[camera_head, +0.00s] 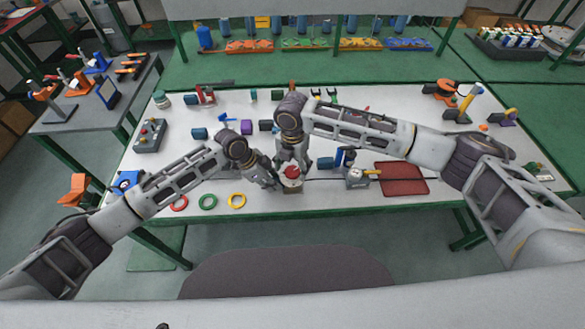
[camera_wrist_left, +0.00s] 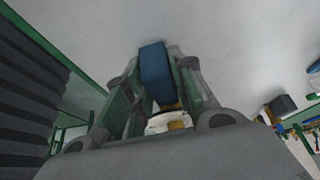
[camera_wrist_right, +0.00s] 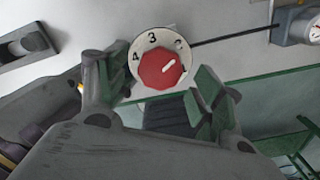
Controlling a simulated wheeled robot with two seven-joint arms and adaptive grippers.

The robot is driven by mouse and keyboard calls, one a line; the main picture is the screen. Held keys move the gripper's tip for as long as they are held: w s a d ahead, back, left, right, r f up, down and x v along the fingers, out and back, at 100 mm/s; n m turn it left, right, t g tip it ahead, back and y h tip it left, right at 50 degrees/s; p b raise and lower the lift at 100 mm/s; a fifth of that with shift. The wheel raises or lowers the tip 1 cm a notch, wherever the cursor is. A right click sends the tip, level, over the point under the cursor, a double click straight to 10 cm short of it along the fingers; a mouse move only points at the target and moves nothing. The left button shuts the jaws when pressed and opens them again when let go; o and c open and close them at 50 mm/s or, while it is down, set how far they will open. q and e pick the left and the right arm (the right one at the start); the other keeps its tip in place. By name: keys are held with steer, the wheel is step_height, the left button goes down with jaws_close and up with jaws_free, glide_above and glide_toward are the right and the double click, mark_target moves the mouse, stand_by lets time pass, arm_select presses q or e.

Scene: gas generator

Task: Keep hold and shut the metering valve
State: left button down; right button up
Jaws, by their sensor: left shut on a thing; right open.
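The metering valve, a red knob (camera_wrist_right: 163,69) on a white numbered dial (camera_wrist_right: 143,45), is in the right wrist view. The white mark on the knob points up and right; 3 and 4 are readable on the dial. In the head view the valve (camera_head: 292,172) stands at the table's front middle. My right gripper (camera_wrist_right: 162,88) is open, its fingers on either side of the knob. In the head view it (camera_head: 292,164) is over the valve. My left gripper (camera_head: 272,182) is low beside the valve, shut on a blue block (camera_wrist_left: 156,72). I cannot tell whether the block belongs to the valve.
A thin dark line runs from the valve to a grey gauge box (camera_head: 357,178) on the right. Beyond it lies a red tray (camera_head: 402,178). Red, green (camera_head: 208,201) and yellow rings lie front left. Several small parts stand behind the grippers.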

steer(key=shift+f, duration=0.6)
steer(key=c, duration=1)
